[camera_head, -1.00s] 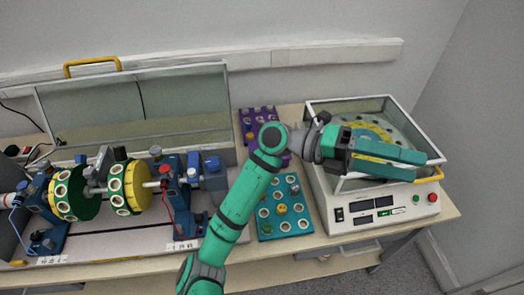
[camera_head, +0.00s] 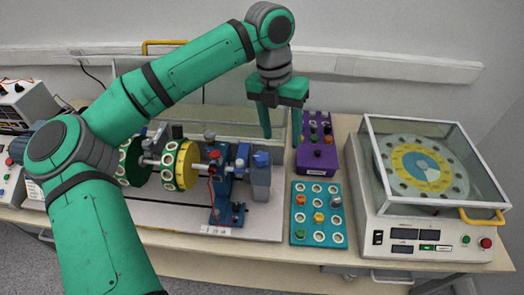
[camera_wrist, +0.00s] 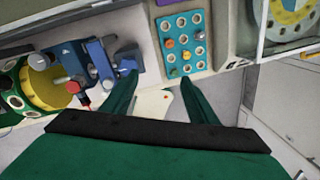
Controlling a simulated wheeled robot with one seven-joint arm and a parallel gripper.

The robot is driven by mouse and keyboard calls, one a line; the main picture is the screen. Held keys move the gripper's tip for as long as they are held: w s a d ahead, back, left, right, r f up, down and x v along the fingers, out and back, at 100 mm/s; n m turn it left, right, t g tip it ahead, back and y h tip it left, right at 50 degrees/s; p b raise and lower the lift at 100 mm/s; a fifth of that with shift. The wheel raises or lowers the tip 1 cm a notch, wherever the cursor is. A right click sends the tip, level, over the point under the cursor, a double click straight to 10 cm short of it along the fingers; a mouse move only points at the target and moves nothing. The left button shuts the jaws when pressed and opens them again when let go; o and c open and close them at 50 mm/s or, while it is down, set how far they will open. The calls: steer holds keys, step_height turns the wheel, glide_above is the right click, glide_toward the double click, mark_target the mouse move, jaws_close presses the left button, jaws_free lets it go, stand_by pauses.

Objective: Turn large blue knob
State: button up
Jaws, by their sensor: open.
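The large blue knob (camera_head: 262,159) sits on top of a grey-blue block at the right end of the shaft rig. It also shows in the wrist view (camera_wrist: 127,64), close to the tip of the left finger. My gripper (camera_head: 282,138) points down with its green fingers apart and nothing between them. In the head view its left finger hangs just above and beside the knob; I cannot tell whether they touch. In the wrist view my gripper (camera_wrist: 160,77) lies to the right of the knob, so the knob is not between the fingers.
The shaft rig (camera_head: 180,165) with yellow and green discs stands left of the knob. A teal tray (camera_head: 326,214) and a purple tray (camera_head: 318,160) lie to the right. A glass-covered machine (camera_head: 420,230) stands at the far right. A glass panel rises behind the rig.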

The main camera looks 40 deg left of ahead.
steer(key=n+y, duration=0.1)
steer(key=y, duration=0.1)
glide_toward(261, 156)
steer(key=shift+g, duration=0.3)
steer(key=f, duration=0.8)
steer(key=shift+w+a+f, duration=0.1)
steer(key=shift+w+f, duration=0.05)
steer(key=shift+w, duration=0.15)
steer(key=shift+c, duration=0.6)
steer(key=c, duration=1)
